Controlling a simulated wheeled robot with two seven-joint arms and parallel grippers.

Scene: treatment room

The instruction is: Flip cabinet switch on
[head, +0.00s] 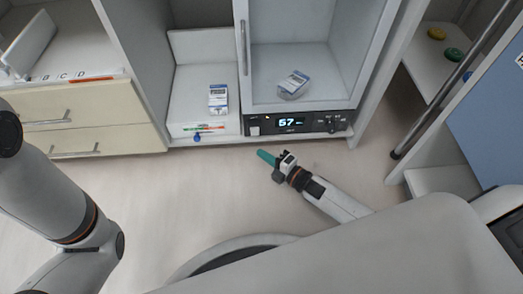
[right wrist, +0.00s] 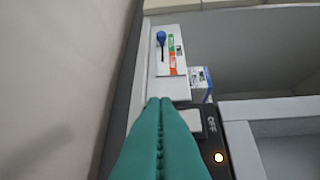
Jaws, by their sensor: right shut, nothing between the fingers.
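In the right wrist view the panel shows the word OFF (right wrist: 212,124) and a glowing light (right wrist: 218,157). A blue-tipped lever (head: 197,137) sits on a white plate to the left, with green and orange labels; it also shows in the right wrist view (right wrist: 160,37). My right gripper (head: 262,155) is shut and empty, its teal fingers just in front of and below the panel's left end. My left gripper is out of view.
A glass-fronted compartment with a handle (head: 244,48) stands above the panel and holds a small box (head: 294,83). Another box (head: 218,97) stands on the white unit to the left. Drawers (head: 80,120) are at far left, and a metal pole (head: 440,90) at right.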

